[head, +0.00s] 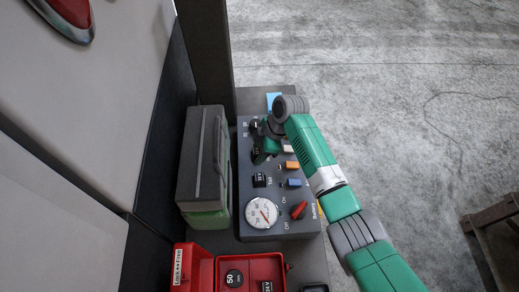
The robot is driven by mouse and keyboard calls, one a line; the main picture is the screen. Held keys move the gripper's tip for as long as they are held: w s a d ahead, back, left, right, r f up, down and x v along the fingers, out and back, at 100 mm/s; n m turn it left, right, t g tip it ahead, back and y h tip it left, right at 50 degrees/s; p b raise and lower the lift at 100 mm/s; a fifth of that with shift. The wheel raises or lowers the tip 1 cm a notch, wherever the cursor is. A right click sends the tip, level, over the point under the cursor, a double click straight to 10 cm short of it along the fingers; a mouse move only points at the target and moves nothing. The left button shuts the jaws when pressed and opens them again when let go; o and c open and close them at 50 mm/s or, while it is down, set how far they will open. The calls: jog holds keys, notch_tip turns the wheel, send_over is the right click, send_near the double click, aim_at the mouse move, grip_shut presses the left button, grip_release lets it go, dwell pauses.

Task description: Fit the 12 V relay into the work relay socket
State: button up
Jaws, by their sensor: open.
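A dark control panel (245,228) lies in the middle of the head view. A black block with a white label (260,180) sits on it above the gauge. Another black labelled block (256,155) sits farther up, right beside my gripper. Their labels are too small to read surely, so I cannot tell which is the 12 V relay. My gripper (266,150) is low over the upper part of the panel, open. Its fingertips are small and partly hidden by my wrist, and I see nothing clearly held. I cannot make out the work relay socket.
The panel also carries a round gauge (262,213), a red battery switch (299,210), an orange block (292,165) and a blue block (294,182). A grey-green case (203,165) stands close on the left. A red open box (193,268) with a 24 V part (267,287) lies below.

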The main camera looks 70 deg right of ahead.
jog(key=p+v, duration=0.4)
jog(key=v, duration=0.8)
jog(key=shift+d, duration=0.1)
